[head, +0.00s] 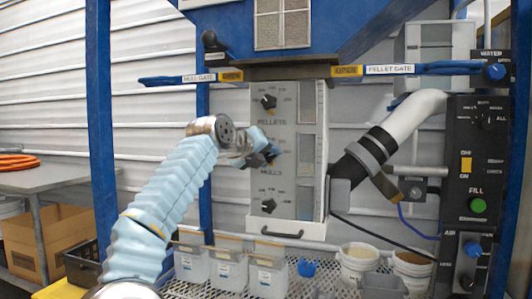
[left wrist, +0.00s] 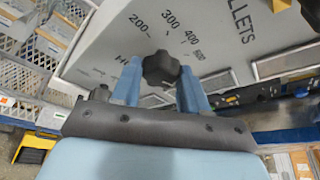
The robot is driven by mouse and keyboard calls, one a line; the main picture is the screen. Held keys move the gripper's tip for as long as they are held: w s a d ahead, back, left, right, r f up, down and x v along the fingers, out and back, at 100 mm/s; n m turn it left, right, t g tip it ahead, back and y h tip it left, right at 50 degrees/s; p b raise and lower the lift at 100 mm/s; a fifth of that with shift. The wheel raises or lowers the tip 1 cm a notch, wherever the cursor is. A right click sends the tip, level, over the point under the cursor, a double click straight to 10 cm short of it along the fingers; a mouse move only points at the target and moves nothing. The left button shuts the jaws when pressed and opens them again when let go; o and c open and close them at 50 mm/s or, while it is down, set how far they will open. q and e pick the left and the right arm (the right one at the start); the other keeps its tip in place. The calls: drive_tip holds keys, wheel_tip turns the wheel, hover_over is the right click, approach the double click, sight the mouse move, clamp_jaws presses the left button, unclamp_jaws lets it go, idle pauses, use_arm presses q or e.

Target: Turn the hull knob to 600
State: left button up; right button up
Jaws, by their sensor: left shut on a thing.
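The grey control panel (head: 313,180) has three dark knobs in a column. The middle knob (left wrist: 161,69) sits between the PELLETS and HULLS labels in the head view. My left gripper (head: 264,155) reaches it from the left. In the left wrist view, the blue fingers of my left gripper (left wrist: 163,84) are shut on this lobed black knob, one on each side. Scale marks 200, 300, 400 and 500 show around it; I cannot tell where its pointer stands. The upper knob (head: 268,102) and lower knob (head: 268,206) are free. My right gripper is out of view.
Blue gate handles (head: 452,67) stick out on both sides above the panel. A black and white hose (head: 386,137) and a dark switch box (head: 478,165) stand to the right. Grey bins (head: 229,272) and white buckets (head: 358,264) sit on the grating below.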

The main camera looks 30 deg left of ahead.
use_arm(q)
drive_tip(key=shift+d+f+m, duration=0.1)
drive_tip(key=shift+f+m, duration=0.05)
drive_tip(key=shift+m, duration=0.45)
drive_tip(key=shift+g, duration=0.3)
drive_tip(key=o, duration=1.1)
drive_tip(key=shift+y, duration=0.3)
drive_tip(key=shift+c, duration=0.2)
drive_tip(key=b+v, duration=0.1)
drive_tip(key=v, duration=1.2)
drive_tip(key=shift+s+b, duration=0.35)
drive_tip(key=shift+s, duration=0.05)
